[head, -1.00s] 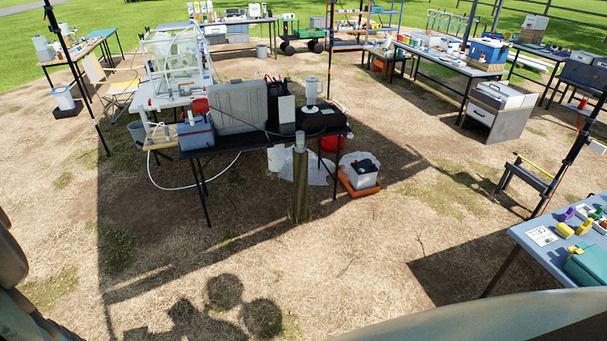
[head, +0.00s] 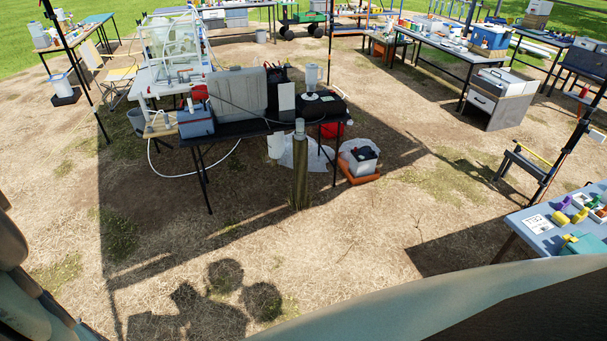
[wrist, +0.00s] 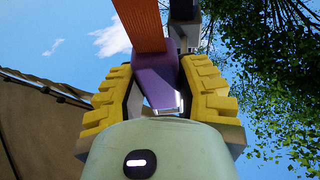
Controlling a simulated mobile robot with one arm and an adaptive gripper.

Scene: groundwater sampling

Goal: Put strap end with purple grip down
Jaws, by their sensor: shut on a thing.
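In the wrist view my gripper (wrist: 160,100) has its two yellow ridged fingers closed on both sides of a purple grip (wrist: 155,75). An orange strap (wrist: 140,22) runs from the purple grip up out of the top of the picture. The far end of the strap is out of view. The wrist view looks upward, with sky behind the grip. In the head view neither the gripper nor the strap end can be made out.
A blue-grey table (head: 540,230) with small coloured items and a teal case (head: 585,243) stands at the right. A black table (head: 240,127) with a grey case (head: 238,95) stands mid-left, behind a metal post (head: 300,170). Open dry ground (head: 370,230) lies between them.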

